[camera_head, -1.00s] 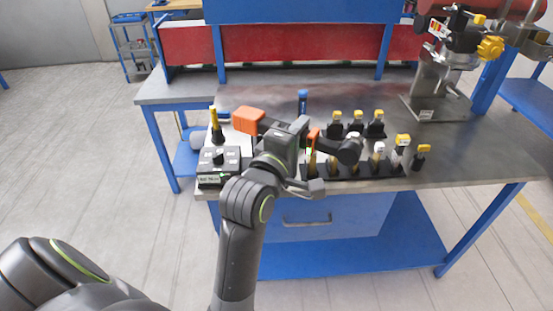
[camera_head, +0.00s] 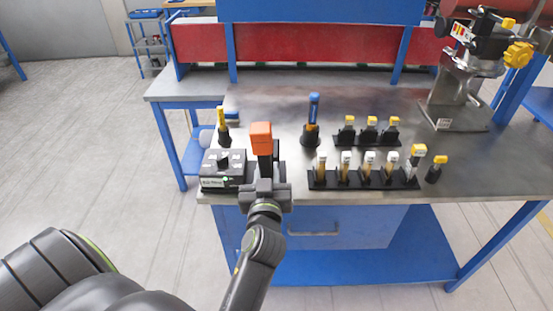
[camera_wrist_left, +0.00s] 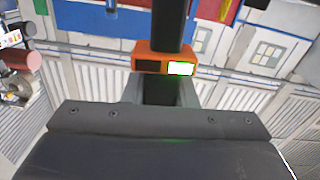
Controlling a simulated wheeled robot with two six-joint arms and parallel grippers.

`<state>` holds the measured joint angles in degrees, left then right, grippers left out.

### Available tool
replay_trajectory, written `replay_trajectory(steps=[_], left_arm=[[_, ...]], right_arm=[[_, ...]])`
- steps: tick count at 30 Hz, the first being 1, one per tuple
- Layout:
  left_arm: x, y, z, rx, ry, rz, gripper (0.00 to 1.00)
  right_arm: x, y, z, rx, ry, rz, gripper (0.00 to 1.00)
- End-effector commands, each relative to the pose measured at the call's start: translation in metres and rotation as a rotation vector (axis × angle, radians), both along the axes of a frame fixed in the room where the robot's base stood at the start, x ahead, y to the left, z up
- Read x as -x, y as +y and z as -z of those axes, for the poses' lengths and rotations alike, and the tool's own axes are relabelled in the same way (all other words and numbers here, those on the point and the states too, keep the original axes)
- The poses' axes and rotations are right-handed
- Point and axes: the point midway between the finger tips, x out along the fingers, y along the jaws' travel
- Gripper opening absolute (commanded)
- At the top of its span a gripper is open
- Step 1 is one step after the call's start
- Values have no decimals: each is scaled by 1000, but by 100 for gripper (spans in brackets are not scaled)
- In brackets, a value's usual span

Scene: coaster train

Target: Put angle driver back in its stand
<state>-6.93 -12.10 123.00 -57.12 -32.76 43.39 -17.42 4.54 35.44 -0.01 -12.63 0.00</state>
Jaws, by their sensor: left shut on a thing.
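My left gripper (camera_head: 265,180) is over the front edge of the workbench, shut on the angle driver. The driver's orange end block (camera_head: 261,136) points up and away, with its dark body running down into the jaws. The left wrist view shows the driver's orange band (camera_wrist_left: 148,63) with a lit green display, in front of the gripper (camera_wrist_left: 162,92). The driver's other end is hidden behind my wrist. I cannot pick out an empty stand for it; part of the bench behind the tool is covered. My right gripper is not in view.
A black control box (camera_head: 222,170) stands just left of the gripper. A yellow tool (camera_head: 222,125) and a blue tool (camera_head: 313,115) stand in black holders. A clamp fixture (camera_head: 460,90) stands far right.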

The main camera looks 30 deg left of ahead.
Motion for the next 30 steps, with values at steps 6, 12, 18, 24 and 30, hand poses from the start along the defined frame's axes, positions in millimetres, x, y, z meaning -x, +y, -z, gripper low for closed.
replay_trajectory(steps=[6, 12, 18, 24, 30], left_arm=[[2, 2, 6, -73, 33, -7, 0], [-9, 8, 6, -76, 32, -6, 0], [-26, 19, 5, -77, 33, -8, 0], [-43, 29, 6, -75, 33, -7, 0], [-44, 30, 6, -72, 32, -8, 0]], right_arm=[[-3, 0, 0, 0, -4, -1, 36], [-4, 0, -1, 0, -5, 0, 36], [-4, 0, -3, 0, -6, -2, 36], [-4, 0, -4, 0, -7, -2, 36], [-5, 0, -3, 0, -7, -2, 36]])
